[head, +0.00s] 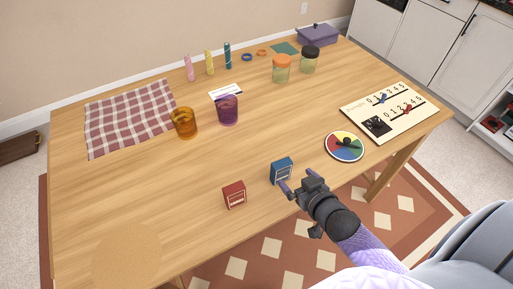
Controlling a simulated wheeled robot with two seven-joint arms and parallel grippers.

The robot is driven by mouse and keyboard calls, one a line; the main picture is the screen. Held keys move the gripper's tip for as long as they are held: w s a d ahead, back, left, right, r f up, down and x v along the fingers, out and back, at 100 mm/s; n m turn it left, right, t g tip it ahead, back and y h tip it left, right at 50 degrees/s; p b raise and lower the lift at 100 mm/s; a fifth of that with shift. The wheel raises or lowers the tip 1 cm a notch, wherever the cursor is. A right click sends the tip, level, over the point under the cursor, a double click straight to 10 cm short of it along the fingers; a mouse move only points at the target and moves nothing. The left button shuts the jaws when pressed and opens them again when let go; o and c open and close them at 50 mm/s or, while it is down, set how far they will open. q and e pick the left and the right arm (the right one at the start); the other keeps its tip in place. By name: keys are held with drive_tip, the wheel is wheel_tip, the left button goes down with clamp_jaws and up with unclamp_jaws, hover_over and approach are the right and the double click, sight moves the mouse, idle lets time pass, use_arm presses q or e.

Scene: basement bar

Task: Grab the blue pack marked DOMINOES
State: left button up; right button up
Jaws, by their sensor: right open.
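The blue pack (281,171) stands upright near the front edge of the wooden table, with a pale label on its front too small to read. A red pack (234,194) of similar shape stands to its left, apart from it. My right gripper (288,187) is open and empty, with its fingertips close to the lower right of the blue pack. I cannot tell whether the fingers touch it. My left gripper is not in view.
The wooden table (130,206) has free room at its front left. A colour spinner (344,147) and a number board (414,103) lie to the right. An amber glass (184,123) and a purple glass (228,110) stand farther back, near a checked cloth (128,112).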

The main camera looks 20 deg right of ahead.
sight(283, 164)
drive_tip(key=b+x, duration=0.4)
drive_tip(key=x, duration=0.5)
drive_tip(key=shift+a+r, duration=0.15)
drive_tip(key=shift+w+b, duration=0.35)
drive_tip(key=shift+w, duration=0.05)
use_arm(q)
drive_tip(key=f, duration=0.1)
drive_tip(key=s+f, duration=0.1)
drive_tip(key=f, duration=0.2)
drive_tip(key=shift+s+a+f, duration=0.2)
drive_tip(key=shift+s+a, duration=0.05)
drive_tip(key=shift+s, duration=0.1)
use_arm(e)
drive_tip(key=c, duration=1.1)
